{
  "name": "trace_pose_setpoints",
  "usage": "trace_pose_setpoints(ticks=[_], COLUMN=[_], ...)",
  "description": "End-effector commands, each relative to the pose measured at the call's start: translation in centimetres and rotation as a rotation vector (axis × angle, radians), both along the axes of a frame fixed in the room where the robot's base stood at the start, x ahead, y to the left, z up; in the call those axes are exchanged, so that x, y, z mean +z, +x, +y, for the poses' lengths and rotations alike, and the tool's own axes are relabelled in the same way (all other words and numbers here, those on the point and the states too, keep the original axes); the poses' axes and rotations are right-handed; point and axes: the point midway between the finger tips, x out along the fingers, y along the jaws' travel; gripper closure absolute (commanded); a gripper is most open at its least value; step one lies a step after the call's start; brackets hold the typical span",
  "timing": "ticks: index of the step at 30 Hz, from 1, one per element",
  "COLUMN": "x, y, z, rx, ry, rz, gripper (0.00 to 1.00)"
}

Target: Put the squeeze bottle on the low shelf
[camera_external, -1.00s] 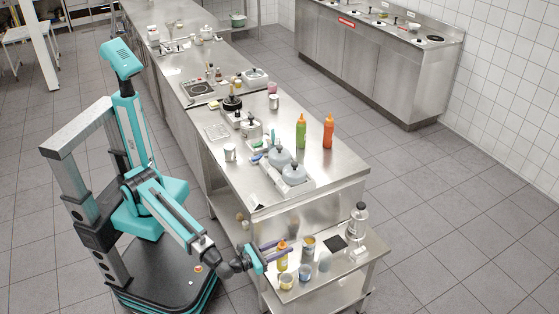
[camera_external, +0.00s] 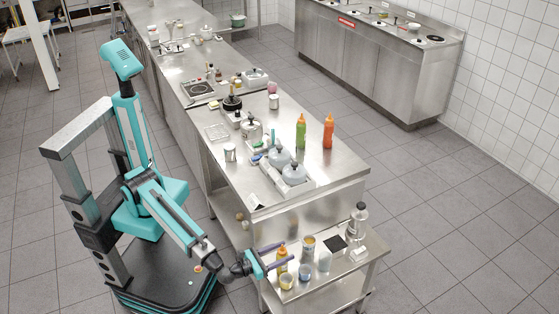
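A yellow squeeze bottle (camera_external: 282,254) with an orange tip is upright at the left side of the low steel shelf (camera_external: 322,291) at the counter's near end. My gripper (camera_external: 287,252) reaches in from the left, with its two purple-blue fingers at either side of the bottle. At this size I cannot tell whether the fingers press on it or whether its base touches the steel.
Close to the yellow bottle stand a yellow-filled cup (camera_external: 286,282), another cup (camera_external: 305,273), a tin (camera_external: 308,246) and a pale glass (camera_external: 324,262). A dark flat square (camera_external: 336,243) and a clear bottle (camera_external: 357,222) are farther right. Grey-lidded pots (camera_external: 293,174) stand on the counter (camera_external: 335,168).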

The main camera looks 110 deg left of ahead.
Motion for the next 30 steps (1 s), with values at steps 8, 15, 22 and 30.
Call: trace_pose_setpoints(ticks=[8,15,22,30], x=[0.1,0.2,0.2,0.2], y=[0.0,-0.8,-2.7,-5.3], z=[0.0,-0.9,-2.7,-5.3], rx=[0.000,-0.003,-0.002,-0.002], ry=[0.000,0.000,0.000,0.000], rz=[0.000,0.000,0.000,0.000], gripper=[0.47,0.47,0.47,0.47])
